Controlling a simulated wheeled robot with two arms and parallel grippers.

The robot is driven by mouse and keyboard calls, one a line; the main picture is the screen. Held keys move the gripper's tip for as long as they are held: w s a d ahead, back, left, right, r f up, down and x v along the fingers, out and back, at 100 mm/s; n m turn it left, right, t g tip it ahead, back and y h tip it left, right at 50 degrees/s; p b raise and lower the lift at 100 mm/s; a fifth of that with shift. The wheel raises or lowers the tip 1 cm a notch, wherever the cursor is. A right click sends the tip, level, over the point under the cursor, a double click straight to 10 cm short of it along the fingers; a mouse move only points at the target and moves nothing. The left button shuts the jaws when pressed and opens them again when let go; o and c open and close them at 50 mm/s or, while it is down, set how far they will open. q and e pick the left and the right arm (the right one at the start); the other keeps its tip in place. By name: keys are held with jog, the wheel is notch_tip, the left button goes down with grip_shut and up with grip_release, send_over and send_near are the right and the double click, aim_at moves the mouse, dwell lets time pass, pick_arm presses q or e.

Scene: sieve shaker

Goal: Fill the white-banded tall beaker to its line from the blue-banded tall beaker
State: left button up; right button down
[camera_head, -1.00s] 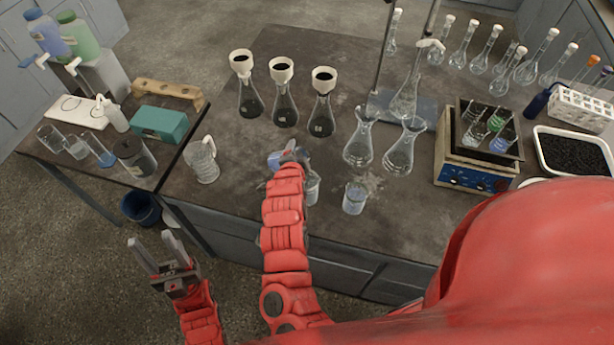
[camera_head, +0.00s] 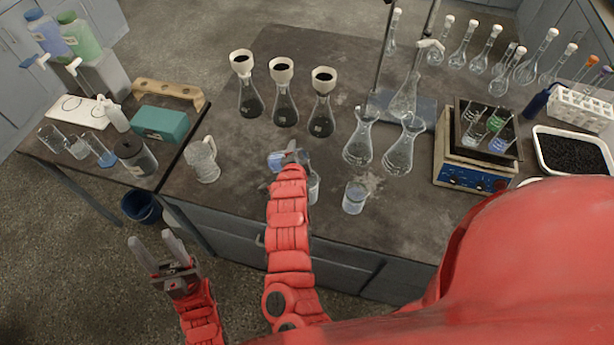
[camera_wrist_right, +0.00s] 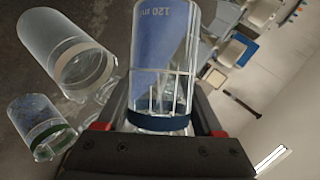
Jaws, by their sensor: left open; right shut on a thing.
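My right gripper (camera_head: 293,158) is shut on the blue-banded tall beaker (camera_head: 276,161), held tilted above the bench. In the right wrist view its blue band (camera_wrist_right: 160,119) shows close to the jaws, with bluish liquid inside. The white-banded tall beaker (camera_wrist_right: 66,52) stands apart beside it in that view, its pale band clear. In the head view the white-banded beaker (camera_head: 314,189) is mostly hidden behind my right forearm. I cannot tell its liquid level. My left gripper (camera_head: 154,250) is open and empty, off the bench's front-left side, low over the floor.
A green-banded beaker (camera_head: 354,199) with bluish content stands right of my right arm. Two empty flasks (camera_head: 358,146) stand behind it. Several flasks with funnels (camera_head: 284,104) stand at the back. A glass jug (camera_head: 203,160) is at the left edge. Bench between jug and arm is clear.

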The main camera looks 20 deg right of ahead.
jog(key=shift+f+p, duration=0.2)
jog(key=shift+p, duration=0.15)
dwell(0.7)
jog(key=shift+r+m+t+y+p, duration=0.35)
jog(key=shift+m+t+y+p, duration=0.3)
jog(key=shift+p, duration=0.45)
dwell(2.0)
jog(key=shift+f+b, duration=0.15)
jog(key=shift+b, duration=0.2)
dwell(0.3)
